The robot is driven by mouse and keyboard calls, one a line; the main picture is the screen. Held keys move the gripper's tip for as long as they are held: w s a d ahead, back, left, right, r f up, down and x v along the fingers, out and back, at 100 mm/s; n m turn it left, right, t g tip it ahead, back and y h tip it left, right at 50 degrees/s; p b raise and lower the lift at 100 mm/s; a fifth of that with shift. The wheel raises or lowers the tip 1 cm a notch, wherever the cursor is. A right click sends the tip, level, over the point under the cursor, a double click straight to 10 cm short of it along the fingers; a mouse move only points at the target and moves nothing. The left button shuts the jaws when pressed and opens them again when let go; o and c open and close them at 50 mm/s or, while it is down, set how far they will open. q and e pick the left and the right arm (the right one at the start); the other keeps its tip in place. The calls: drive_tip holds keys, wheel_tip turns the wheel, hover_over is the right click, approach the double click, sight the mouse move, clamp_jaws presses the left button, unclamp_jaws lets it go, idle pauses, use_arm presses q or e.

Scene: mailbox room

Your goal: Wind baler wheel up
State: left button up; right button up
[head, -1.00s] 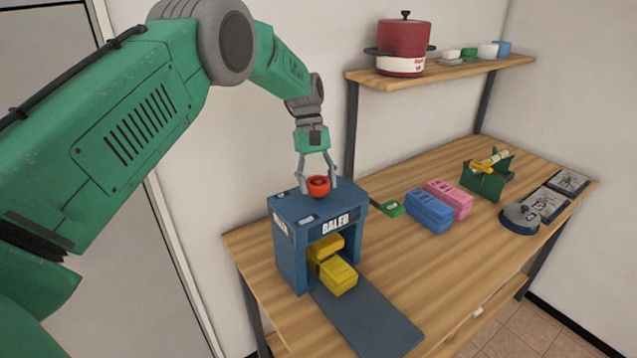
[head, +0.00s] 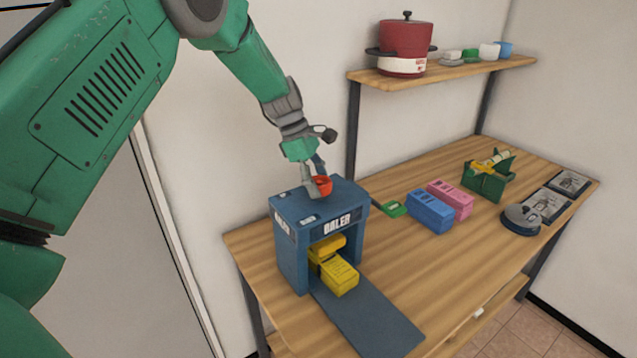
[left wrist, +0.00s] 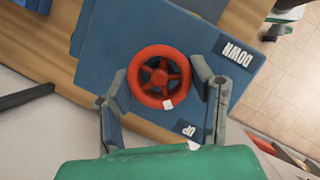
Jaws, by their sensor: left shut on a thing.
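The blue baler (head: 298,232) stands at the left end of the wooden table, with yellow blocks (head: 336,270) in its front opening. Its red wheel (head: 321,186) is on top. My left gripper (head: 314,188) comes down from above and is shut on the wheel, tilted. In the left wrist view the red spoked wheel (left wrist: 159,77) sits between the two fingers (left wrist: 163,92), with a small white mark on its lower rim. Labels DOWN (left wrist: 236,54) and UP (left wrist: 187,130) show on the baler's top. My right gripper is not in view.
A grey-blue ramp (head: 368,318) runs out from the baler's front. Blue (head: 430,211) and pink (head: 452,199) blocks, a small green item (head: 392,209) and a green box (head: 487,181) stand farther right. A shelf (head: 440,73) with a red pot (head: 404,45) is above.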

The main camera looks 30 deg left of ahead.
use_arm(q)
drive_tip(key=shift+w+d+r+n+t, duration=0.15)
drive_tip(key=shift+n+t, duration=0.15)
drive_tip(key=shift+n, duration=0.4)
drive_tip(key=o, duration=1.1)
drive_tip(key=shift+o, duration=0.2)
drive_tip(key=shift+w, duration=0.15)
drive_tip(key=shift+r, duration=0.25)
drive_tip(key=v, duration=1.1)
